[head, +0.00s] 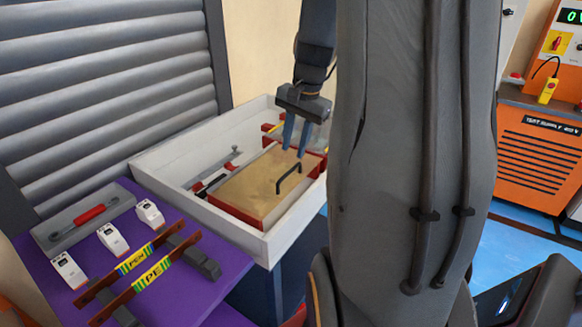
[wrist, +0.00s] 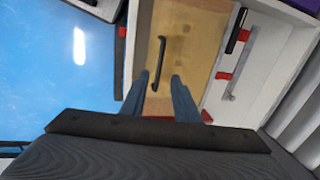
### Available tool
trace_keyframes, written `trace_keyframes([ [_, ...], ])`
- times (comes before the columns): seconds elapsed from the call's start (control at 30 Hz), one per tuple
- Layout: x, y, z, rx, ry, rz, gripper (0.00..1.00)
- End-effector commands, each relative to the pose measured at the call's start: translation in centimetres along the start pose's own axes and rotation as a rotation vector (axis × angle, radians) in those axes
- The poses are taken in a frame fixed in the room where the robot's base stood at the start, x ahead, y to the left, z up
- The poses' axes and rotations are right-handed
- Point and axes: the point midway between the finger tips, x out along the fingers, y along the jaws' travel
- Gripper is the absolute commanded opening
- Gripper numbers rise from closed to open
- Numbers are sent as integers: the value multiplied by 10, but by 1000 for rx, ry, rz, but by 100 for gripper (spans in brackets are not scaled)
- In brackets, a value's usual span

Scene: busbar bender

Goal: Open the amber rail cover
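The amber rail cover (head: 256,188) is a flat amber panel with a black bar handle (head: 289,178), lying in a white open box. In the wrist view the cover (wrist: 192,44) fills the upper middle, with its handle (wrist: 158,62) left of centre. The cover looks closed over the red parts at its edges. My gripper (head: 294,152) is above the handle's far end in the head view. In the wrist view my gripper (wrist: 164,84) has its two blue fingers apart with nothing between them, close to the handle's near end. I cannot tell whether a finger touches it.
The white box (head: 262,246) has raised walls around the cover. A purple table (head: 190,290) at left holds white modules (head: 112,240), busbars marked PEN and PE (head: 140,283), and a grey tray with a red-handled tool (head: 90,215). An orange test supply (head: 540,160) stands at right.

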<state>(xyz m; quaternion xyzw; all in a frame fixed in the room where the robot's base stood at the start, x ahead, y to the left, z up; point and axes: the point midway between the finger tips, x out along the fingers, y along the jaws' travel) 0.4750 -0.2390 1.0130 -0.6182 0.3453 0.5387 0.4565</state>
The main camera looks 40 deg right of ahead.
Motion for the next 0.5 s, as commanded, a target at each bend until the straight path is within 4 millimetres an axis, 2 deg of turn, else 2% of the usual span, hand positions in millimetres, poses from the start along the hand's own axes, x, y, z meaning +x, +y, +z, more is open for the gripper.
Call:
trace_keyframes([
  [0.17, 10, 2, -6, 24, -1, -2, 28],
  [0.5, 59, 2, -5, 23, -2, -1, 28],
])
